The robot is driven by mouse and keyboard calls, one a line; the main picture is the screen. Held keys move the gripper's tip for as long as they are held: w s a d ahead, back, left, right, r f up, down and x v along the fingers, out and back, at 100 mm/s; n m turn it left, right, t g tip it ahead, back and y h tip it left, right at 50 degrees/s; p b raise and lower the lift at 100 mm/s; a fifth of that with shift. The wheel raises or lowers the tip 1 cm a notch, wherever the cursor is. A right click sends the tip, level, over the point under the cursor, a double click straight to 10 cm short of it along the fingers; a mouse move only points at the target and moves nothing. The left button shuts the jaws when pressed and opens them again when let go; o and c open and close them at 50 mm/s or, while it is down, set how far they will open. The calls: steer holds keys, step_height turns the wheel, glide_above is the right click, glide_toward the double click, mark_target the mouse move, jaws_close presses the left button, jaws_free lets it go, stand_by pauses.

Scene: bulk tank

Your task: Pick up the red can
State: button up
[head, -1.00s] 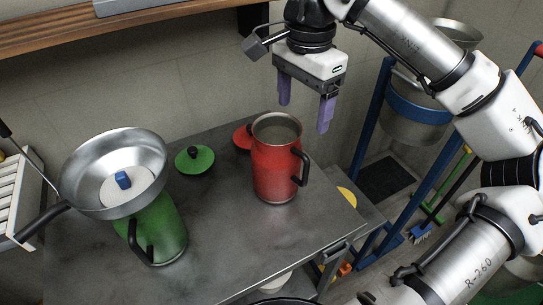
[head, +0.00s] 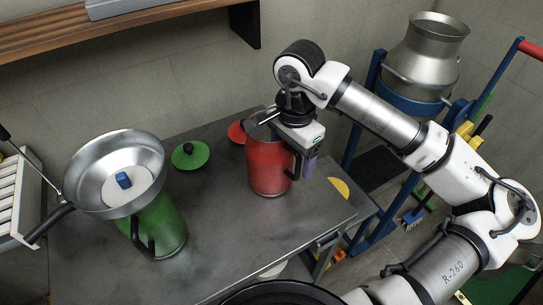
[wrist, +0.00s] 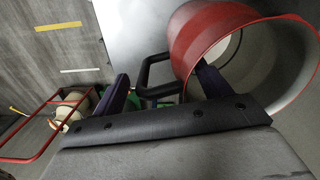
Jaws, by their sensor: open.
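The red can (head: 268,168) stands upright on the dark metal table (head: 225,235), open at the top, with a black handle on its right side. My gripper (head: 297,152) is at the can's rim and handle. One purple finger shows outside the can, right of the handle; the other is hidden in the head view. In the wrist view the red can (wrist: 215,30) fills the upper right. My open gripper (wrist: 164,70) has the black handle (wrist: 150,75) between its fingers, and its right finger overlaps the can's mouth. I cannot tell whether either finger touches.
A green can (head: 168,228) with a metal funnel (head: 112,150) on top stands left of the red can. A green lid (head: 190,156) and a red lid (head: 237,132) lie behind. A yellow disc (head: 339,188) lies at the right edge. A blue stand (head: 362,150) is beyond.

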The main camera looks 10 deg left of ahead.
steer(key=shift+f, duration=0.15)
steer(key=shift+c, duration=0.2)
jaws_close()
steer(key=shift+r, duration=0.25)
stand_by(0.3)
